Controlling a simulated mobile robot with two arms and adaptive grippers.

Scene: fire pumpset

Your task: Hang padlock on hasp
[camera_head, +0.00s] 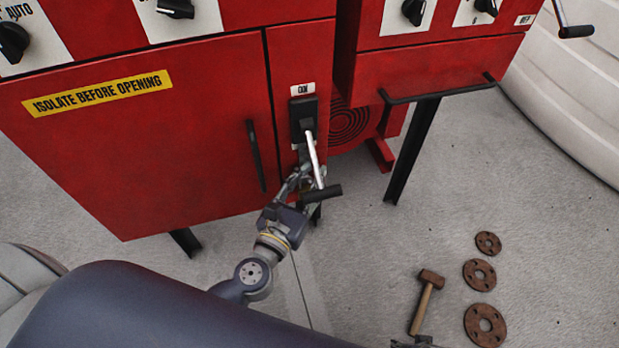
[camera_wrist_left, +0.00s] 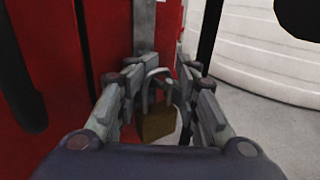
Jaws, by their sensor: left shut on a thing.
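The padlock (camera_wrist_left: 158,122) has a brass body and a grey shackle. It hangs between the fingers of my left gripper (camera_wrist_left: 162,88), which is shut on it. In the head view my left gripper (camera_head: 304,180) is at the red cabinet's lower right, under the switch handle; the padlock is hard to make out there. A grey upright metal strip (camera_wrist_left: 144,28), seemingly the hasp, is just beyond the shackle in the wrist view. I cannot tell whether the shackle touches it. A small dark part at the bottom edge, seemingly my right gripper (camera_head: 416,342), barely shows.
The switch lever (camera_head: 314,160) with its dark grip juts out over my left gripper. A black door handle (camera_head: 256,156) is on its left. A hammer (camera_head: 426,298) and rusty flanges (camera_head: 480,274) lie on the concrete floor. A black support leg (camera_head: 412,150) stands at right.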

